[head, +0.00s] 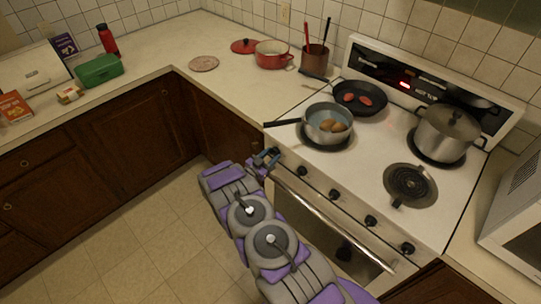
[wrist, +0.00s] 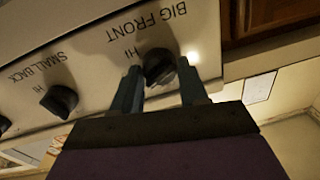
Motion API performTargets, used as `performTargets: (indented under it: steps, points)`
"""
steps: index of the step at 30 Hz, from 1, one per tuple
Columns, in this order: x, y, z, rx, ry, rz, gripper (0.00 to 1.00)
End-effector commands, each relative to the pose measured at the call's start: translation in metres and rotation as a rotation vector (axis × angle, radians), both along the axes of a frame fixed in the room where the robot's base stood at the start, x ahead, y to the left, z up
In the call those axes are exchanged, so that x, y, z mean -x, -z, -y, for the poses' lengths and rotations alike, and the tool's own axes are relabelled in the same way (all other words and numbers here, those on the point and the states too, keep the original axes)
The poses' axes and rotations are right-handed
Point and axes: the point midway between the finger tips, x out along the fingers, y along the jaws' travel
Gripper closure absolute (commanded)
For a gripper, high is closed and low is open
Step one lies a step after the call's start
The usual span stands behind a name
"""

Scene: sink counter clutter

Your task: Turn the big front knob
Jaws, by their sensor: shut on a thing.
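The big front knob (wrist: 158,64) is black and round, on the stove's light front panel under the upside-down label "BIG FRONT" in the wrist view. My gripper (wrist: 160,80) has one finger on each side of it and is shut on it. In the head view my gripper (head: 268,157) is at the left end of the stove's (head: 375,148) front panel and hides this knob. The knob's lower part is hidden between the fingers.
The "SMALL BACK" knob (wrist: 59,101) is beside it; more knobs (head: 334,194) run along the panel above the oven handle (head: 335,214). A saucepan (head: 328,124) with brown items stands above my gripper, its handle (head: 283,122) sticking out left. The floor (head: 150,235) at left is clear.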

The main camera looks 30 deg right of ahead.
Motion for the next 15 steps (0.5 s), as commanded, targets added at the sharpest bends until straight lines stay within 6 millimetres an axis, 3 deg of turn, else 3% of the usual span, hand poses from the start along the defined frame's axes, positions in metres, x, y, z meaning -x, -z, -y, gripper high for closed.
performTargets:
  steps: [15]
  points:
    - [-0.0007,0.0020,-0.0013,-0.141,-0.004,0.384,0.87]
